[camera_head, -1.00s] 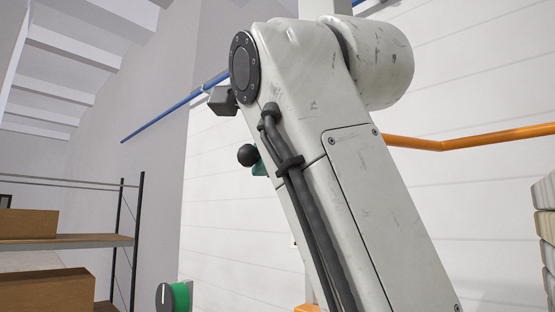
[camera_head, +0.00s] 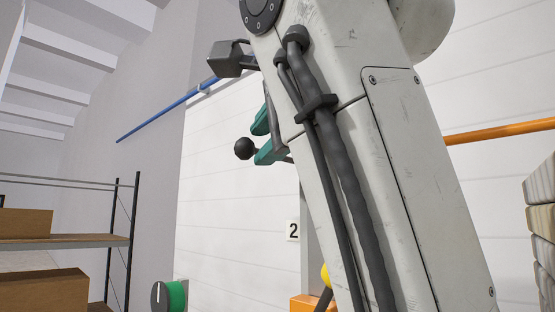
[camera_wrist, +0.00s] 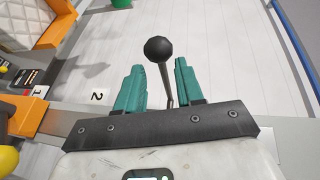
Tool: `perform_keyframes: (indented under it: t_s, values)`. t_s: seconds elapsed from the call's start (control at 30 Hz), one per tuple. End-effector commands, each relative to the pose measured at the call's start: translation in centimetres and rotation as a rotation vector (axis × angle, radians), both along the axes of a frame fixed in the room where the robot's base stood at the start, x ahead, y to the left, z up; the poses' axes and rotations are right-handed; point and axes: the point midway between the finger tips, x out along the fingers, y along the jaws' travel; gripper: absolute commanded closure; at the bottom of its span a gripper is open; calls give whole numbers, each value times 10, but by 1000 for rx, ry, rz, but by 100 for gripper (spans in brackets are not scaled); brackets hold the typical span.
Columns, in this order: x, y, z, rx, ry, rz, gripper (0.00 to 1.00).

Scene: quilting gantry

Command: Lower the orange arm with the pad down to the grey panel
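My gripper (camera_wrist: 158,82) shows two teal fingers standing apart. A black ball knob (camera_wrist: 158,49) on a thin dark stem stands between and beyond them, with a gap visible on each side. In the head view, the teal fingers of my gripper (camera_head: 259,137) are beside my white arm, with the black knob (camera_head: 244,148) at their tips. An orange bar (camera_head: 500,131) crosses the right of the head view; I cannot tell whether it is the orange arm. Neither its pad nor the grey panel can be made out for certain.
A yellow knob (camera_head: 325,276) and a green dial (camera_head: 176,296) are low down. Shelving with boxes (camera_head: 40,285) stands left, stacked fabric (camera_head: 541,205) right. White quilted material (camera_wrist: 28,22) shows in the wrist view.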

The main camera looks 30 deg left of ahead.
Motion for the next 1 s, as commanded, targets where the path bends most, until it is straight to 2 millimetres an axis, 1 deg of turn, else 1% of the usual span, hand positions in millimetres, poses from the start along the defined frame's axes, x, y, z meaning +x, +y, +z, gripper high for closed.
perform_keyframes:
  t_s: [0.03, 0.2, 0.4, 1.0]
  values:
    - [-7, -8, 0, 3, -3, 1, 63]
    - [-25, -29, 6, 1, -3, 4, 63]
    - [-37, -43, 10, 0, -1, 5, 63]
    - [-38, -45, 11, 0, 0, 4, 63]
